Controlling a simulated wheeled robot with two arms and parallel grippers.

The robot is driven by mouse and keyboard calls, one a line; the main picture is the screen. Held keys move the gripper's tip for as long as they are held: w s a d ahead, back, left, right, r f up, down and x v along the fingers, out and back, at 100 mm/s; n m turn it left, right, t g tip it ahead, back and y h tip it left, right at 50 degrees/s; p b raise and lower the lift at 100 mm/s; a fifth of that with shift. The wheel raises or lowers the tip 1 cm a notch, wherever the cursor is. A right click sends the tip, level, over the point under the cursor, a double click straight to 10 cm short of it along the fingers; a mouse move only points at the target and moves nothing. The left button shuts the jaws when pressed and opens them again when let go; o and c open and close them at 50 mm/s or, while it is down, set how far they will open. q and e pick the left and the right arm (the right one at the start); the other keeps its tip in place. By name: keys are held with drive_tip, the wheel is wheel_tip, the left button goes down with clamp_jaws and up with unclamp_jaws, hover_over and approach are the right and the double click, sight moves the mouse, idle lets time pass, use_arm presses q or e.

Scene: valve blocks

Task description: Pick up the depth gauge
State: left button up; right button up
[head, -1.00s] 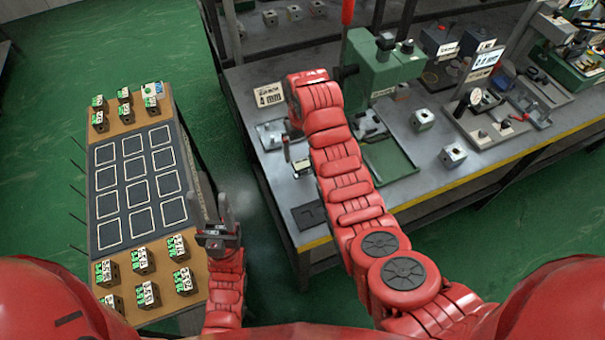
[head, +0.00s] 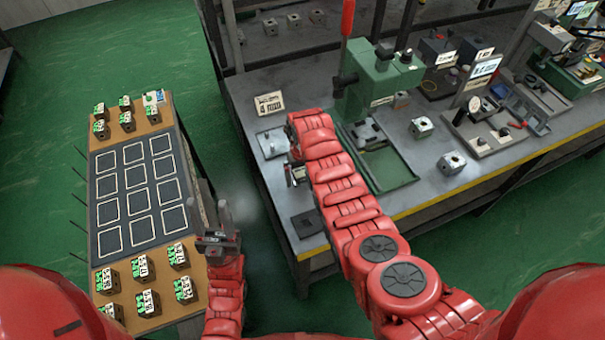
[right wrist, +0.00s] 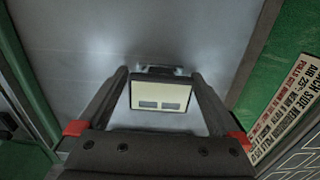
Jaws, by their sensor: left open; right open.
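The device with a pale face and two grey windows, which looks like the depth gauge (right wrist: 160,95), stands on the grey bench between the fingers of my right gripper (right wrist: 158,82) in the right wrist view. The fingers are open, one on each side of it; I cannot tell whether they touch it. In the head view the gauge (head: 298,174) is partly hidden by my right arm. My left gripper (head: 225,218) is open and empty, beside the right edge of the table with the marked squares.
A green press (head: 380,85) with a red handle stands behind my right arm, with a green tray (head: 385,165) before it. A small card sign (head: 268,103) and a dark pad (head: 309,221) are nearby. Metal blocks sit further right. The left table (head: 103,258) holds several valve blocks.

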drive_tip(key=shift+f, duration=0.1)
drive_tip(key=c, duration=1.4)
